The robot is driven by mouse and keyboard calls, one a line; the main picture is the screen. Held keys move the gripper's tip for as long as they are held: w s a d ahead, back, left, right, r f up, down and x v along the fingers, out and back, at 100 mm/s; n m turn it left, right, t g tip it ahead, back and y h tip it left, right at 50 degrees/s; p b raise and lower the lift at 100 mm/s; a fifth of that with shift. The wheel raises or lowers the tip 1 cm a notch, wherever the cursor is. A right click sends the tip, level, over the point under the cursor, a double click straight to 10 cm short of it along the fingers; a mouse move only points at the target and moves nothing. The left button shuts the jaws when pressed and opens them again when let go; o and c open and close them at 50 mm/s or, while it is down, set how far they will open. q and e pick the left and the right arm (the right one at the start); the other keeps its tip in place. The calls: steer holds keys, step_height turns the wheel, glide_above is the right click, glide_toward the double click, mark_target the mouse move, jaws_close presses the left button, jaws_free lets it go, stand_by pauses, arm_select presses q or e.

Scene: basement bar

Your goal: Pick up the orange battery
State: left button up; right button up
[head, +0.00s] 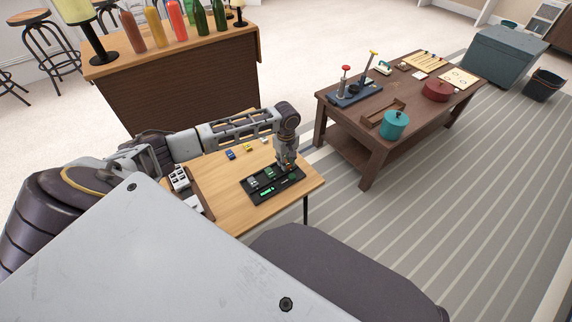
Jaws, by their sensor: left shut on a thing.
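My left gripper (287,163) reaches down over the right end of a black charger-like tray (259,200) on the small wooden table. It is shut, and a small patch of orange, which looks like the orange battery (285,161), shows at its fingertips. Most of that piece is hidden by the fingers, and I cannot tell whether it touches the tray. The tray holds small greenish and grey pieces (269,173) and a green lit strip (267,190). My right gripper is not in view.
A blue piece (231,154) and a yellow piece (248,146) lie behind the tray on the wooden table (225,208). A white keyed object (180,178) is at its left. A dark low table (345,142) with pots stands to the right. A bar counter (180,85) with bottles is behind.

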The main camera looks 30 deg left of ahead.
arm_select(q)
steer(key=shift+r, duration=0.1)
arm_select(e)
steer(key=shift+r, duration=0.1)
arm_select(q)
steer(key=shift+r, duration=0.45)
step_height(320, 180, up, 7)
steer(key=p, duration=0.2)
steer(key=shift+p, duration=0.3)
steer(key=shift+r, duration=1)
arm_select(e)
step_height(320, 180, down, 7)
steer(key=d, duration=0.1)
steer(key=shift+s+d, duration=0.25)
arm_select(q)
steer(key=shift+p, duration=0.3)
